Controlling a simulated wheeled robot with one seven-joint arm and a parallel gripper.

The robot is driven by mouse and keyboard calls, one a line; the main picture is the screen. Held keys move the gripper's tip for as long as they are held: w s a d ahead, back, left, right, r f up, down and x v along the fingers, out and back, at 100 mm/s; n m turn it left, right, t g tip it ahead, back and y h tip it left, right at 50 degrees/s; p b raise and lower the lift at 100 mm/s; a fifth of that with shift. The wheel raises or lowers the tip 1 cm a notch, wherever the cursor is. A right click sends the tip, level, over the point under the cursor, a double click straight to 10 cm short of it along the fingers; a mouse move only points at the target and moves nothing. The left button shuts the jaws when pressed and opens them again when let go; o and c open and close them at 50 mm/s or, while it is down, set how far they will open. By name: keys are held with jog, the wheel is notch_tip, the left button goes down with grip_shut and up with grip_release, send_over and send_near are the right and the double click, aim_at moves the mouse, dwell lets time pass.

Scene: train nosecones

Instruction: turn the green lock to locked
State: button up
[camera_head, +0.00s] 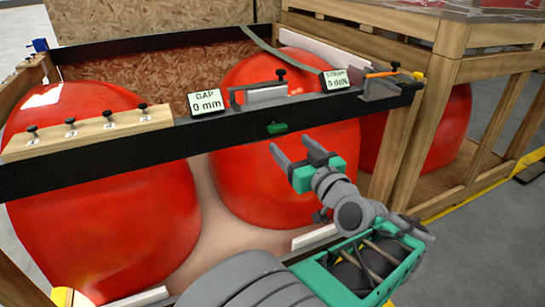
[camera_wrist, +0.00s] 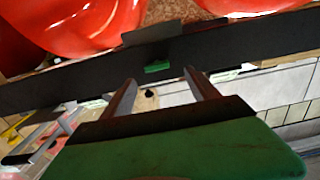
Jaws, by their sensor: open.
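The green lock (camera_head: 277,127) is a small green piece on the front face of the black crossbar (camera_head: 150,148). In the wrist view the green lock (camera_wrist: 158,67) lies just beyond and between my fingertips, apart from them. My gripper (camera_head: 289,155) is open and empty, just below and to the right of the lock in the head view. In the wrist view my gripper (camera_wrist: 160,82) has its two fingers spread toward the bar. I cannot tell which way the lock is turned.
Two large red nosecones (camera_head: 105,190) sit in the wooden crate behind the bar. A "GAP 0 mm" display (camera_head: 206,102) and a "0 daN" display (camera_head: 335,80) stand on the bar. A wooden block with several black knobs (camera_head: 88,131) is at left. Wooden posts (camera_head: 405,140) stand at right.

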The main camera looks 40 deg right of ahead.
aim_at(279, 129)
jog(key=x, duration=0.7)
jog(key=shift+w+d+r, duration=0.15)
jog(key=shift+d+r, duration=0.05)
jog(key=shift+d, duration=0.15)
jog(key=c, duration=1.4)
